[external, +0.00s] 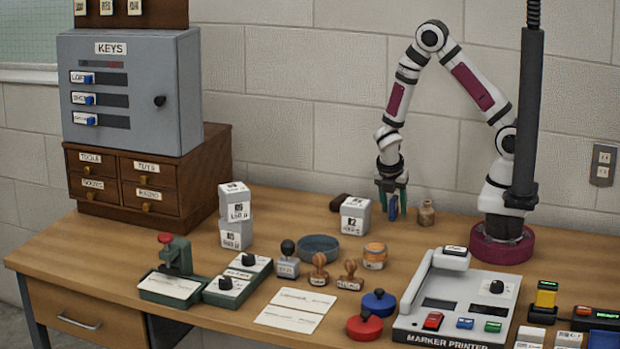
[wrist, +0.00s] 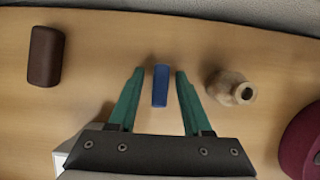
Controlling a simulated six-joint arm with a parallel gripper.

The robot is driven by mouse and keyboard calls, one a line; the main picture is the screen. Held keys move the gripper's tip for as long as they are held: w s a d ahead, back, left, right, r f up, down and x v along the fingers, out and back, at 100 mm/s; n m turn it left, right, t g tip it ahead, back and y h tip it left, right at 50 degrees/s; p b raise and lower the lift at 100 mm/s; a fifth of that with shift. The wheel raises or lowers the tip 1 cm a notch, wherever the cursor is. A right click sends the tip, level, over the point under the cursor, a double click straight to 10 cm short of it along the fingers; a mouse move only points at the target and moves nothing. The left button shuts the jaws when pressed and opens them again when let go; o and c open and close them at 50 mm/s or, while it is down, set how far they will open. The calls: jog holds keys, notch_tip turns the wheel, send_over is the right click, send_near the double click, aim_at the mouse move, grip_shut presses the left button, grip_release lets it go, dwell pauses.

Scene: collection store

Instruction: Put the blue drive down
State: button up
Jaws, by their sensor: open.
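The blue drive (wrist: 160,86) is a small blue block between the two green fingers of my gripper (wrist: 158,82) in the wrist view, with a gap on each side. In the external view the blue drive (external: 393,207) shows upright at my gripper (external: 392,203), low over the back of the table. My gripper is open around it, its fingers apart and not touching it. Whether the drive's lower end rests on the table is hard to tell.
A small tan jar (wrist: 230,88) stands close to the right finger. A dark brown block (wrist: 46,56) lies to the left. The marker printer (external: 455,300) is in front.

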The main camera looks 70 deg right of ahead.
jog(key=v, duration=1.2)
jog(key=s+a+r+m+y, duration=0.3)
jog(key=s+a+r+m, duration=0.1)
jog(key=s+m, duration=0.5)
jog(key=s+a+r+m+y, duration=0.3)
jog(key=s+m, duration=0.6)
jog(key=m, duration=0.5)
notch_tip(320, 180, up, 3)
jog(key=shift+a+f+m, duration=0.15)
jog(key=shift+a+m, duration=0.15)
jog(key=shift+a, duration=0.15)
